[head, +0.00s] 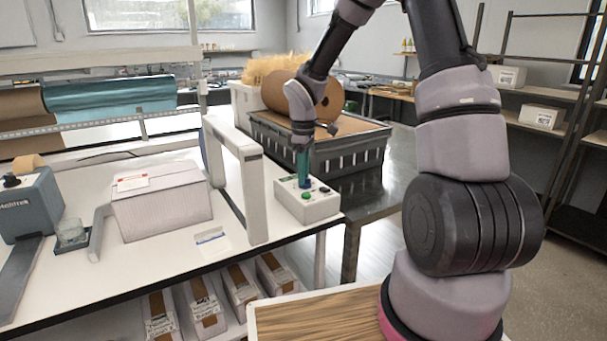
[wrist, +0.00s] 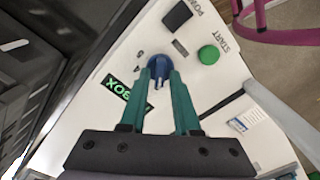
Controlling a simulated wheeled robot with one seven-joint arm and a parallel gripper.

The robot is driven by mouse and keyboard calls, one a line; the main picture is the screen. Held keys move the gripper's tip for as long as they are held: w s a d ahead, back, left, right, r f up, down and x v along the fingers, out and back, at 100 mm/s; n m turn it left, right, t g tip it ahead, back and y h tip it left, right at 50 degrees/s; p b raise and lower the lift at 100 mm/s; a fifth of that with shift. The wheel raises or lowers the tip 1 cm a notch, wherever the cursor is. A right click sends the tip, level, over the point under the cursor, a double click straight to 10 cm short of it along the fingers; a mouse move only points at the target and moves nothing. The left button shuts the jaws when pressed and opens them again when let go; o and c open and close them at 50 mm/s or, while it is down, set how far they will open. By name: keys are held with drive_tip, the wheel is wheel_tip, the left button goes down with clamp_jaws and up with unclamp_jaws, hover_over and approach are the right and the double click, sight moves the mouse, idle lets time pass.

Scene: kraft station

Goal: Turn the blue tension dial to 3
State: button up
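The blue tension dial (wrist: 159,66) sits on top of a white control box (head: 322,208). In the wrist view it lies at the tips of my gripper's green fingers (wrist: 161,76), one on each side. A small pale mark shows at its near edge. The fingers stand apart with the dial between their tips; whether they press on it is not clear. In the head view my gripper (head: 304,178) points straight down over the box, and its fingers mostly hide the dial.
On the box are a green START button (wrist: 209,55) and a black POWER switch (wrist: 177,16). A white arch frame (head: 254,190) stands just left of the box. A grey crate (head: 350,160) with a brown roll is behind. A white carton (head: 160,208) sits further left.

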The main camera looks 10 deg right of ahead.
clamp_jaws()
drive_tip(key=shift+m, duration=0.3)
drive_tip(key=m, duration=0.3)
drive_tip(key=shift+w+d+m, duration=0.1)
drive_tip(key=shift+m, duration=2)
drive_tip(key=shift+o, duration=2.2)
unclamp_jaws()
